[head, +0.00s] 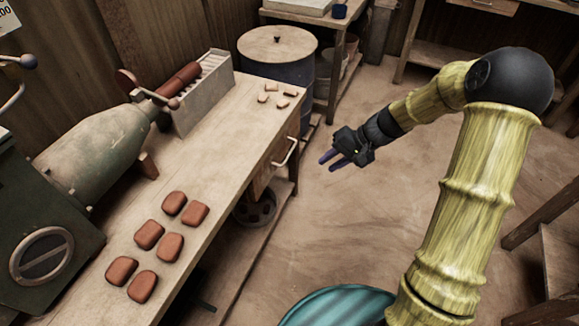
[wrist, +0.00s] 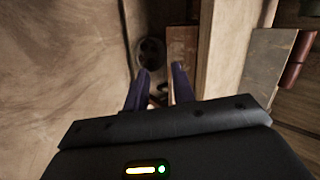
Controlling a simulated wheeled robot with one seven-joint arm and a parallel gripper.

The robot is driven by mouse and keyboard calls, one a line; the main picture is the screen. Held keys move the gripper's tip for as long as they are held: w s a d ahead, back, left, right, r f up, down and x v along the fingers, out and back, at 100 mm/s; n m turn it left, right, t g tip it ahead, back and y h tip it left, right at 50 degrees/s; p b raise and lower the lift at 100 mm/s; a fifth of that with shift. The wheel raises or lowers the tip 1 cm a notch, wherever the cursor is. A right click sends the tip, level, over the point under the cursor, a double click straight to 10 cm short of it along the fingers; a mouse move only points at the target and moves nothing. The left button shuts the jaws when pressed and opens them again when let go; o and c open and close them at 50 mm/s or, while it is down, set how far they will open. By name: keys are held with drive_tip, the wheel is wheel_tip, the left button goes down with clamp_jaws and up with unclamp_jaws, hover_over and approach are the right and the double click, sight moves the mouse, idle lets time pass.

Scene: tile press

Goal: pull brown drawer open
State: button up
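The brown drawer (head: 262,180) sits under the edge of the workbench and looks about flush with it. Its pale bar handle (head: 287,153) stands out from the front. In the wrist view the brown drawer front (wrist: 182,48) shows ahead of the fingers, and the handle is hard to make out there. My gripper (head: 330,160) is to the right of the handle in the head view, apart from it over the floor, with its dark fingers towards the drawer. In the wrist view my gripper (wrist: 161,80) is open, with a clear gap between the two fingers and nothing held.
The workbench (head: 215,150) carries several red-brown blocks (head: 171,246), small pale pieces (head: 283,103) and a green press machine (head: 95,150). A dark wheel (head: 254,208) sits below the drawer. A blue barrel (head: 278,75) stands behind the bench. The floor right of the drawer is clear.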

sight(289, 153)
drive_tip(key=w+d+f+m+t+y+b, duration=0.2)
drive_tip(key=w+f+t+y+b, duration=0.3)
drive_tip(key=w+f+b, duration=0.9)
wheel_tip(289, 153, down, 2)
drive_tip(key=shift+d+m+y+b, duration=0.3)
drive_tip(key=shift+d+y+b, duration=0.2)
drive_tip(key=shift+y+b, duration=0.5)
drive_tip(key=b+x, duration=0.4)
drive_tip(key=x, duration=1.3)
drive_tip(key=shift+a, duration=0.2)
clamp_jaws()
